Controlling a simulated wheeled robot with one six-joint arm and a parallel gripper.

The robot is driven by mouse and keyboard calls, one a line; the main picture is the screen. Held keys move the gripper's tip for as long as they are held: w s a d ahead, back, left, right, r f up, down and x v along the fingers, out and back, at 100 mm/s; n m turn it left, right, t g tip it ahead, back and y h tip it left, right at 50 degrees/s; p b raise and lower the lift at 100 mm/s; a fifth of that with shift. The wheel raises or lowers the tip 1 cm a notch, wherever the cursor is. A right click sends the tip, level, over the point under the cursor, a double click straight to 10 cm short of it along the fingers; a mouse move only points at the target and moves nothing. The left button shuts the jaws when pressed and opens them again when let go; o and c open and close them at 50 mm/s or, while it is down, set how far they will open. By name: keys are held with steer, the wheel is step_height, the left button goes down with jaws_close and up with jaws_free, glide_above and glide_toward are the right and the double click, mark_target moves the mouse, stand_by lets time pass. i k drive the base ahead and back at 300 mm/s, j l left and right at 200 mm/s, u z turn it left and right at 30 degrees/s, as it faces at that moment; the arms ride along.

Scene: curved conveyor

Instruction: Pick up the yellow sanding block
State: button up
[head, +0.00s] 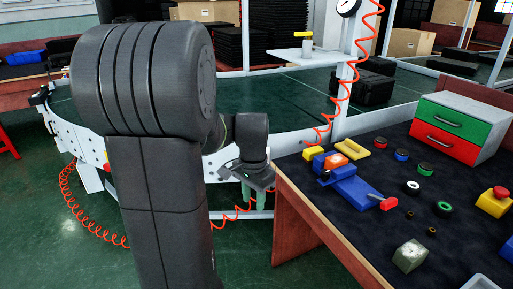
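Several yellow pieces lie at the back left of the dark-topped workbench (430,235). A flat yellow block (380,143) sits furthest back, and a smaller yellow piece (313,153) is near the bench's left corner. I cannot tell for sure which is the sanding block. My gripper (254,201) hangs left of the bench edge, apart from all these pieces. Its green fingers point down with a gap between them, and nothing shows in it. My arm hides part of the view on the left.
A blue vise (353,190) with a red handle end lies near the yellow pieces. A green and red drawer box (460,125) stands at the back right. A yellow box with a red button (495,201) and several small rings are on the bench. The curved conveyor (285,95) runs behind.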

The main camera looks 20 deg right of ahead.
mark_target(309, 154)
steer(key=u, duration=0.45)
steer(key=l+u, duration=0.1)
steer(key=u, duration=0.85)
steer(key=l+u, duration=0.1)
steer(key=u, duration=0.4)
steer(key=l+u, duration=0.1)
steer(key=u, duration=0.8)
steer(key=l+u, duration=0.1)
steer(key=u, duration=0.85)
steer(key=k+l+u, duration=0.15)
steer(key=u, duration=0.2)
steer(key=k+u, duration=0.35)
steer(key=k+z, duration=0.1)
steer(key=z, duration=0.25)
steer(key=l+z, duration=0.1)
steer(key=z, duration=0.25)
steer(key=k+l+z, duration=0.1)
steer(key=z, duration=0.75)
steer(key=l+z, duration=0.15)
steer(key=z, duration=0.9)
steer(key=l+z, duration=0.15)
steer(key=z, duration=0.35)
steer(key=l+z, duration=0.1)
steer(key=z, duration=0.9)
steer(key=l+z, duration=0.1)
steer(key=z, duration=0.45)
steer(key=i+z, duration=0.1)
steer(key=z, duration=0.4)
